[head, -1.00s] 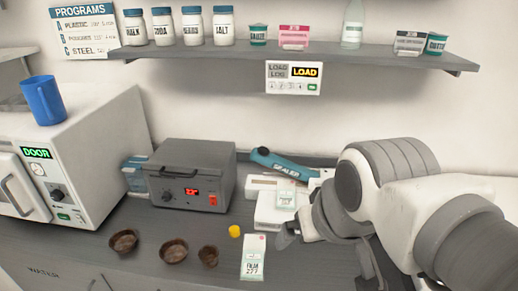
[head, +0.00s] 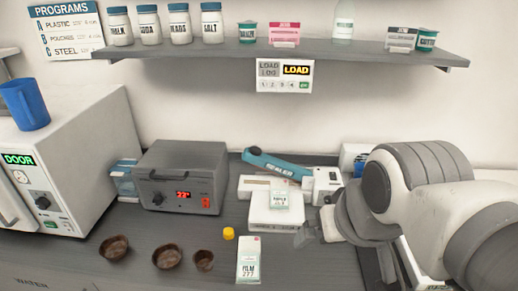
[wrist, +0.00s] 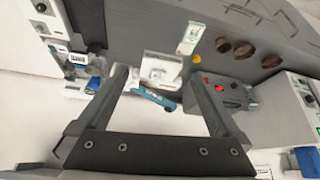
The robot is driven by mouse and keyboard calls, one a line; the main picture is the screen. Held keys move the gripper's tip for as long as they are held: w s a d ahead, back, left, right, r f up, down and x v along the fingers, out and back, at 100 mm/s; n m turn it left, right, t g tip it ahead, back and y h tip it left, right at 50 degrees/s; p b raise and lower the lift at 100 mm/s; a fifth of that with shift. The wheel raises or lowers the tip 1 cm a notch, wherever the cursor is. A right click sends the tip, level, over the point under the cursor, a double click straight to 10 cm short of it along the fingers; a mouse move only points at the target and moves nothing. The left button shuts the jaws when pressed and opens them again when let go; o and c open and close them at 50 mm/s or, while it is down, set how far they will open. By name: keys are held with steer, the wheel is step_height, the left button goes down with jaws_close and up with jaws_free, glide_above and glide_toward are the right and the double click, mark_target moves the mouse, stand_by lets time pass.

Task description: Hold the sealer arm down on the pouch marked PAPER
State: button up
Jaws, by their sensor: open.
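The sealer is a white machine (head: 262,217) with a raised blue arm (head: 278,164) marked SEALER, tilted up to the left. A small pouch (head: 281,198) lies on its front bed; its print is too small to read surely. A second pouch (head: 249,258), marked FILM 277, lies on the counter in front. My gripper (head: 308,233) is low at the sealer's right front, its fingers hard to see there. In the wrist view my gripper (wrist: 158,75) is open and empty, with the sealer (wrist: 160,66) and its blue arm (wrist: 152,98) showing between the fingers.
A grey heater box (head: 180,178) stands left of the sealer. Several brown bowls (head: 170,257) and a yellow cap (head: 229,233) sit in front. A white DOOR machine (head: 75,150) with a blue mug (head: 25,103) stands at far left. A shelf (head: 270,56) hangs above.

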steer(key=shift+w, duration=0.2)
steer(key=c, duration=0.4)
steer(key=shift+m+t+y, duration=0.4)
steer(key=shift+t, duration=0.1)
steer(key=w, duration=0.3)
steer(key=w+a+r+b, duration=0.1)
steer(key=w, duration=0.2)
steer(key=w+r+b, duration=0.1)
steer(key=w, duration=0.3)
steer(key=shift+a+r, duration=0.15)
steer(key=shift+a, duration=0.1)
jaws_close()
steer(key=w+a+f+m+t+b, duration=0.1)
steer(key=w+f+b, duration=0.1)
steer(key=w, duration=1.2)
steer(key=w+a+f+m+t+b, duration=0.1)
steer(key=w+b, duration=0.2)
steer(key=w, duration=1.2)
steer(key=shift+w+a+f+m+t+y, duration=0.15)
steer(key=shift+a+f+m+t+y, duration=0.1)
steer(key=shift+f+m+t+y, duration=0.15)
